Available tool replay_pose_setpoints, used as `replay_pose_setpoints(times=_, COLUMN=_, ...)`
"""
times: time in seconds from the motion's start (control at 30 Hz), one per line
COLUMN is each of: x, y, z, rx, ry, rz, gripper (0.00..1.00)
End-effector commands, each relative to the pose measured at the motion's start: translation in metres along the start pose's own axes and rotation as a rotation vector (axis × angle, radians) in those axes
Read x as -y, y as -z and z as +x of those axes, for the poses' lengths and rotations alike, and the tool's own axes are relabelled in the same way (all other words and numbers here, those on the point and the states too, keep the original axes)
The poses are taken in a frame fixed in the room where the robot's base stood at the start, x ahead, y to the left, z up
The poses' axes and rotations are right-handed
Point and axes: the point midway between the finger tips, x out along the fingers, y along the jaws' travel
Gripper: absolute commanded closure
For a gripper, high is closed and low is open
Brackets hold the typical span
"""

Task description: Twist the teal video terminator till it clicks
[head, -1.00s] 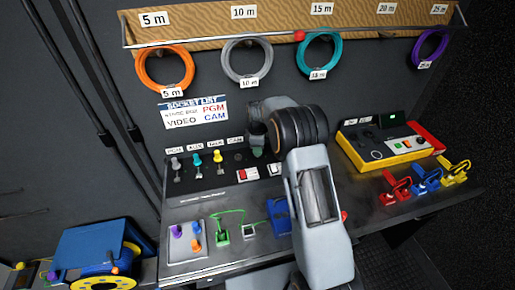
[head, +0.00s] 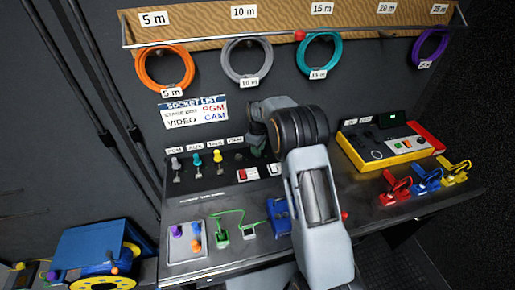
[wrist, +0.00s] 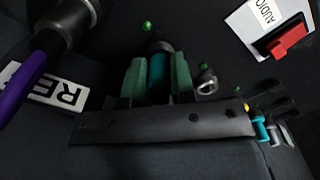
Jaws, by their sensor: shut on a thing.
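The teal video terminator (wrist: 157,72) shows in the wrist view as a teal cylinder with a dark top end. My gripper (wrist: 157,80) is shut on it, with a green finger pad on each side. The terminator's far end meets a dark round part at the panel; I cannot tell how far it is seated or turned. In the head view my gripper (head: 257,140) is at the right part of the socket panel (head: 215,181), and my arm hides most of the grip.
A purple cable (wrist: 45,48) with a dark connector is close on the left in the wrist view. A red switch (wrist: 286,42) is at upper right. Teal (head: 196,160) and grey (head: 175,163) plugs stand on the panel. A yellow tester (head: 383,147) is right of my arm.

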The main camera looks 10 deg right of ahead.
Motion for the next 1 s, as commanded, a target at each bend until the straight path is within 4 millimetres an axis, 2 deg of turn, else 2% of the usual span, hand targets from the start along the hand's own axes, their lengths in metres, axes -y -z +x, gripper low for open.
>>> replay_pose_setpoints(times=0.17, x=0.0002, y=-0.0001, z=0.0006, rx=0.001, ry=0.001, rz=0.031, gripper=0.94)
replay_pose_setpoints(times=0.43, x=0.0005, y=-0.0001, z=0.0010, rx=0.001, ry=0.001, rz=0.273, gripper=0.94)
replay_pose_setpoints(times=0.77, x=0.0005, y=-0.0002, z=0.0010, rx=0.001, ry=0.001, rz=0.300, gripper=0.94)
replay_pose_setpoints(times=0.87, x=0.0006, y=-0.0002, z=0.0012, rx=0.001, ry=0.001, rz=0.358, gripper=0.94)
replay_pose_setpoints(times=0.9, x=0.0006, y=-0.0002, z=0.0012, rx=0.001, ry=0.001, rz=0.362, gripper=0.74)
replay_pose_setpoints(times=1.0, x=0.0005, y=-0.0001, z=0.0011, rx=0.001, ry=0.001, rz=0.360, gripper=0.64)
